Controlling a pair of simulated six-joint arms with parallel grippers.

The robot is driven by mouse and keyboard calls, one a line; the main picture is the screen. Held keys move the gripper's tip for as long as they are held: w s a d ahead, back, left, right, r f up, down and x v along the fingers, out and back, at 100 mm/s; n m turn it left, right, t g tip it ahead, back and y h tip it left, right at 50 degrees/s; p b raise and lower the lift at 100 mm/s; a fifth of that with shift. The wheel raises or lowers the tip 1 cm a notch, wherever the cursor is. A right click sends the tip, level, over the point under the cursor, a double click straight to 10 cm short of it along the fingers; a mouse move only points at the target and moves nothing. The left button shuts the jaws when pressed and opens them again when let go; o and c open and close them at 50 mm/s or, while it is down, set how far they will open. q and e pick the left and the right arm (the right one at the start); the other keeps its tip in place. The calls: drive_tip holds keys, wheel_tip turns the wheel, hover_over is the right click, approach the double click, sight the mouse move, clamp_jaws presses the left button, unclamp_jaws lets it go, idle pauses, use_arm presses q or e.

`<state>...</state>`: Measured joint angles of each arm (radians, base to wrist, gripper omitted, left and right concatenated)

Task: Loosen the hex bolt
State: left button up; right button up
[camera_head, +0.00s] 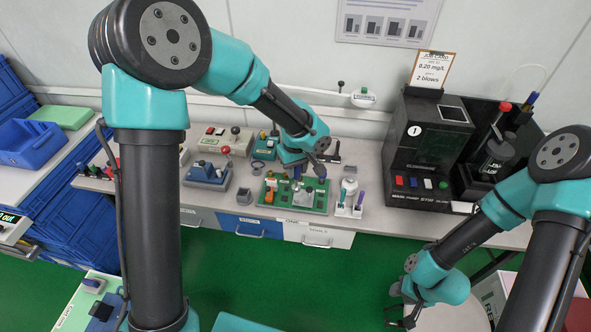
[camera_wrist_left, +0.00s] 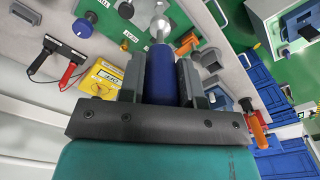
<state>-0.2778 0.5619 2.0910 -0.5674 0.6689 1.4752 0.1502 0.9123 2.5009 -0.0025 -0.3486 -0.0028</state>
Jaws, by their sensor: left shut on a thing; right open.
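My left gripper (camera_head: 298,172) is low over the green board (camera_head: 268,205) on the bench in the head view. In the left wrist view this gripper (camera_wrist_left: 161,62) is shut on a blue-handled tool (camera_wrist_left: 161,85). A silver metal part (camera_wrist_left: 160,28) lies in line beyond the handle, over the green board. I cannot tell whether it is the tool's tip or the hex bolt, nor whether they touch. The hex bolt is not clearly visible in the head view. My right gripper (camera_head: 398,306) is open and empty at lower right, away from the board.
A black machine (camera_head: 430,155) stands on the bench to the right. A white holder with pens (camera_head: 349,208) is just right of the board. A blue box device (camera_head: 207,174) and a beige box with a red knob (camera_head: 222,148) are to the left. Green floor lies in front.

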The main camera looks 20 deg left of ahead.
sight(296, 186)
use_arm(q)
drive_tip(key=shift+r+m, duration=0.1)
drive_tip(key=shift+m, duration=0.2)
drive_tip(key=shift+f, duration=0.25)
drive_tip(key=shift+f, duration=1.95)
drive_tip(key=shift+f, duration=1)
idle(0.4)
drive_tip(key=shift+n, duration=2)
drive_tip(key=n, duration=0.3)
drive_tip(key=shift+n, duration=0.4)
